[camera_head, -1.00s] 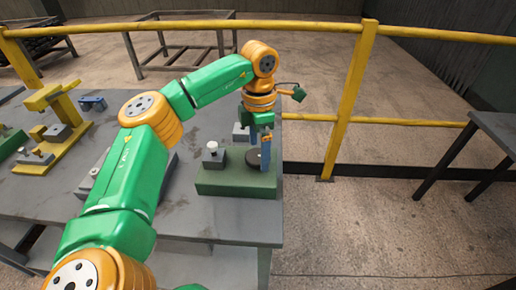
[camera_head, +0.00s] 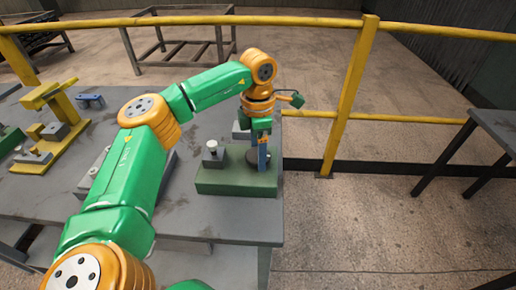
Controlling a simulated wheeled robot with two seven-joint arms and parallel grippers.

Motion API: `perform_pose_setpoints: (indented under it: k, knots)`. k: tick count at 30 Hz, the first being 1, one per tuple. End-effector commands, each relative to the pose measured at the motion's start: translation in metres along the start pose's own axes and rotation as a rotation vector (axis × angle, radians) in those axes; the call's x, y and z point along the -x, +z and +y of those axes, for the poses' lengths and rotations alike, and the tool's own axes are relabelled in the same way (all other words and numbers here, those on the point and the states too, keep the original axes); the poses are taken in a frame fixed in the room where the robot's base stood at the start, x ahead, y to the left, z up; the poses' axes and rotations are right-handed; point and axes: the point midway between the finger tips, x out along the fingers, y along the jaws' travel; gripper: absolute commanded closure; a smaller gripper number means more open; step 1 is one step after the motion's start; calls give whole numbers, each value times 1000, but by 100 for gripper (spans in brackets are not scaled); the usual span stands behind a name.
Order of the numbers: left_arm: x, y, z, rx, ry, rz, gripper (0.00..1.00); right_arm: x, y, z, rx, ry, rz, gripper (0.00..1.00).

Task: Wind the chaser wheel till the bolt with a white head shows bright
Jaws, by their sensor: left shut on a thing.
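A green rack base (camera_head: 222,184) stands near the right end of the grey table. On it is a dark round wheel (camera_head: 250,157), partly hidden by my left gripper. My left gripper (camera_head: 262,166) points down at the wheel, its blue fingers shut on it. A grey block on the base carries a small bolt with a white head (camera_head: 212,144). My right gripper is not in view.
The grey table (camera_head: 190,215) ends just right of the green base. A yellow stand (camera_head: 62,147) and a small blue piece (camera_head: 90,101) are at the left. A yellow railing (camera_head: 350,100) runs behind, with a dark table (camera_head: 495,130) at the right.

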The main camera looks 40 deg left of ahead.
Motion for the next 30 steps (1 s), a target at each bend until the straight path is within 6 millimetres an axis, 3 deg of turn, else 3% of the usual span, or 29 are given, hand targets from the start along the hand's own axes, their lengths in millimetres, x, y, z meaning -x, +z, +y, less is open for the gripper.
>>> perform_pose_setpoints:
  k: [12, 30]
  knots:
    - [3, 0, 0, -348, -1, -1, 75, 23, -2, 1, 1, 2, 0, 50]
    - [1, 0, 0, -917, 1, -1, 75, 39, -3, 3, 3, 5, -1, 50]
